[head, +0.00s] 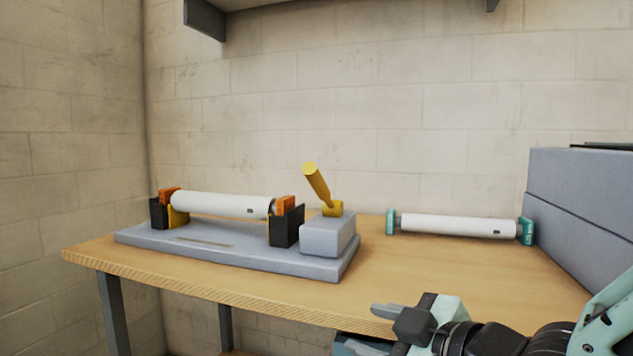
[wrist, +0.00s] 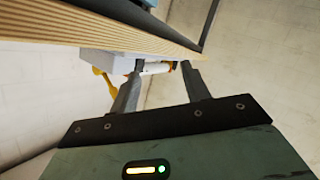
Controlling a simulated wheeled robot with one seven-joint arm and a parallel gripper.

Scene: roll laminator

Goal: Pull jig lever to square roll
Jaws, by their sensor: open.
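The jig (head: 215,245) is a grey base plate on the table with black end brackets. A white roll (head: 222,204) with orange end blocks rests across the brackets. The yellow jig lever (head: 317,186) stands on a grey block at the jig's right end and tilts up to the left. My gripper (head: 385,311) is at the table's front edge, right of the jig and well apart from the lever. In the wrist view my gripper (wrist: 165,85) has its fingers spread with nothing held. The yellow lever (wrist: 104,86) shows there, partly hidden, beyond the left finger.
A second white roll (head: 458,226) with teal ends lies on the table (head: 440,280) at the right. A grey-blue machine housing (head: 580,195) stands at the far right. A shelf (head: 240,5) hangs above on the wall.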

